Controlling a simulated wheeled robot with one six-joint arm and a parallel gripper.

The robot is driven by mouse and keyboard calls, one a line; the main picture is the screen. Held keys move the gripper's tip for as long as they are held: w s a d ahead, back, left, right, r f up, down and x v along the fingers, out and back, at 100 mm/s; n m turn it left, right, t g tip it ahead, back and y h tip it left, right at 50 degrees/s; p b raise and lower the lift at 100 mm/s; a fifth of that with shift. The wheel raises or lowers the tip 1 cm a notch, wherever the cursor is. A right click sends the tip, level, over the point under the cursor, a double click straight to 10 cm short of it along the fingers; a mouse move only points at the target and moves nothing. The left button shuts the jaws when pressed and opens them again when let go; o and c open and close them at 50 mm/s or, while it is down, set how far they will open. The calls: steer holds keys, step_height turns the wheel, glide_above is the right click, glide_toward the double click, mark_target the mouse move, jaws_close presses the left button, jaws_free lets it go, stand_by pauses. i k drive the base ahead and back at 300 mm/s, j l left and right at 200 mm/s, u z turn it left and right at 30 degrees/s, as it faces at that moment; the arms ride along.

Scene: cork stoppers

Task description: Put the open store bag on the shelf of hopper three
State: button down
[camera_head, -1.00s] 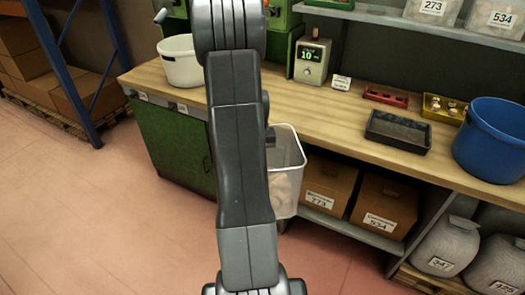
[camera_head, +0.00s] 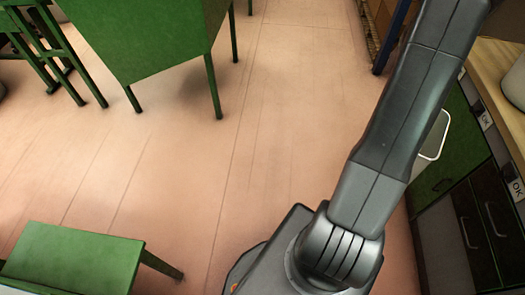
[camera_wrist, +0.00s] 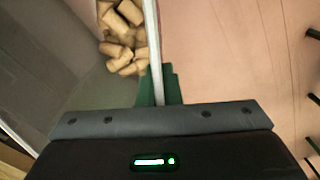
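In the wrist view my gripper (camera_wrist: 158,82) has its green fingers on both sides of the thin pale rim of a translucent bin (camera_wrist: 153,35), closed on it. Several cork stoppers (camera_wrist: 125,42) lie inside the bin, left of the rim. In the head view only a piece of the bin's white rim (camera_head: 443,132) shows; my arm hides the rest. I cannot make out an open store bag, or a hopper marked three, in the current views.
A wooden-topped bench (camera_head: 497,68) with green and dark fronts stands close at the right. A green stand on legs (camera_head: 150,45) is at the upper left, a low green stool or table (camera_head: 75,258) at the lower left. The pink floor between them is clear.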

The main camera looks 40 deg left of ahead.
mark_target(71, 258)
steer(key=i+j+u, duration=0.2)
steer(key=u, duration=0.2)
steer(key=i+j+u, duration=0.15)
steer(key=u, duration=0.25)
steer(key=i+u, duration=0.6)
steer(key=u, duration=0.2)
steer(key=i+u, duration=0.2)
steer(key=u, duration=0.2)
steer(key=i+u, duration=0.15)
steer(key=u, duration=0.25)
steer(key=i+u, duration=0.2)
steer(key=u, duration=0.25)
steer(key=i+l+u, duration=0.15)
steer(key=u, duration=0.25)
steer(key=i+u, duration=0.1)
steer(key=u, duration=0.3)
steer(key=i+l+u, duration=0.1)
steer(key=u, duration=0.7)
steer(key=i+l+u, duration=0.1)
steer(key=u, duration=0.3)
steer(key=l, duration=0.1)
